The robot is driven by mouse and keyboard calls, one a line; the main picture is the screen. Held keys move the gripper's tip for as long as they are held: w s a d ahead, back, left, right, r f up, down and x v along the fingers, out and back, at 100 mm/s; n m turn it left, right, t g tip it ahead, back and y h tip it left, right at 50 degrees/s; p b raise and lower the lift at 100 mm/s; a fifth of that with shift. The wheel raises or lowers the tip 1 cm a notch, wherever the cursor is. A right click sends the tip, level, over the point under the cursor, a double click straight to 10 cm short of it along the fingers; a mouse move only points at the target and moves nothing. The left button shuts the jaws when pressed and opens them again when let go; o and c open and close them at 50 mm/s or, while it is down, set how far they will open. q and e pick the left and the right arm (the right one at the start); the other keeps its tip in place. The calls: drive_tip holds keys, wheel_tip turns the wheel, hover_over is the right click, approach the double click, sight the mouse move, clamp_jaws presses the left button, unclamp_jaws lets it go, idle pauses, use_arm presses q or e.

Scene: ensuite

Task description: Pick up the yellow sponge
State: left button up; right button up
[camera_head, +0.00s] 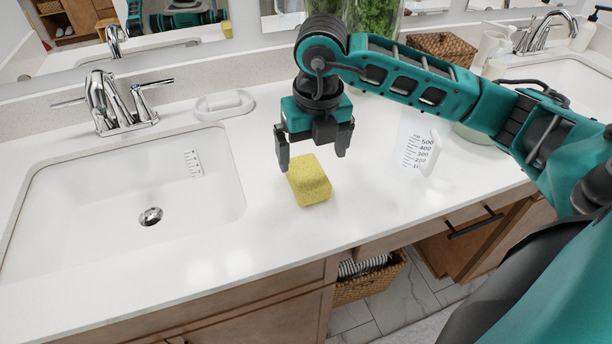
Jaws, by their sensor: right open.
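The yellow sponge (309,182) lies on the white countertop (250,240), to the right of the left sink and near the counter's front. My right gripper (312,162) reaches in from the right and points down just above and behind the sponge. Its two dark fingers are apart and nothing is held between them. The left fingertip is close to the sponge's upper left edge; I cannot tell whether it touches. My left gripper is not in view.
A white sink (130,190) with a chrome faucet (115,105) is on the left. A soap dish (224,103) sits behind it. A plant (372,18) and wicker basket (442,47) are behind. The counter's front is clear.

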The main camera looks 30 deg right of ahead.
sight(307, 172)
drive_tip(key=f, duration=0.3)
drive_tip(key=w+f, duration=0.1)
drive_tip(key=f, duration=0.2)
drive_tip(key=shift+w+a+f, duration=0.15)
drive_tip(key=shift+f, duration=0.15)
drive_tip(key=c, duration=1)
